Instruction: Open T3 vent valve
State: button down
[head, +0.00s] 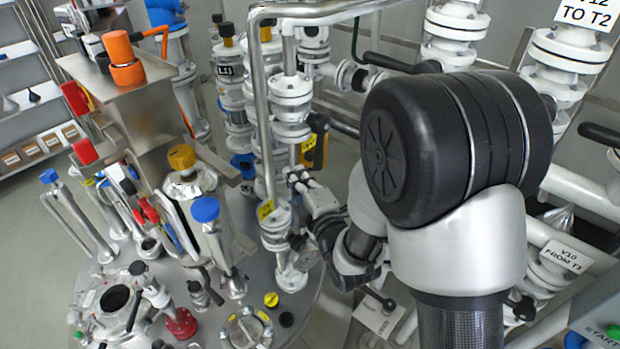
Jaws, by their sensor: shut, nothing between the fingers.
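A valve body with a small yellow tag (266,209) stands just left of and below the gripper. A black valve handle (318,123) with a yellow label (309,151) is just above the gripper. My arm hides much of the pipework on the right.
The round metal vessel top (330,318) carries several fittings, including a blue-capped one (206,209) and a yellow-capped one (182,157). A steel box with an orange knob (123,57) stands at left. White flanged pipes (567,75) crowd the right. Open floor (35,235) shows at far left.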

aim_at(315, 166)
jog(key=shift+w+d+f+b, duration=0.1)
jog(key=shift+w+d+b, duration=0.05)
jog(key=shift+w+d, duration=0.65)
jog(key=shift+w+d+f+b, duration=0.15)
jog(key=shift+w+d, duration=0.4)
jog(key=shift+w, duration=0.3)
jog(key=shift+r, duration=0.1)
jog(key=shift+w+d+f+n+t+b, duration=0.35)
jog(key=shift+w+d+n+b, duration=0.25)
jog(key=shift+b, duration=0.45)
jog(key=shift+w+r, duration=0.1)
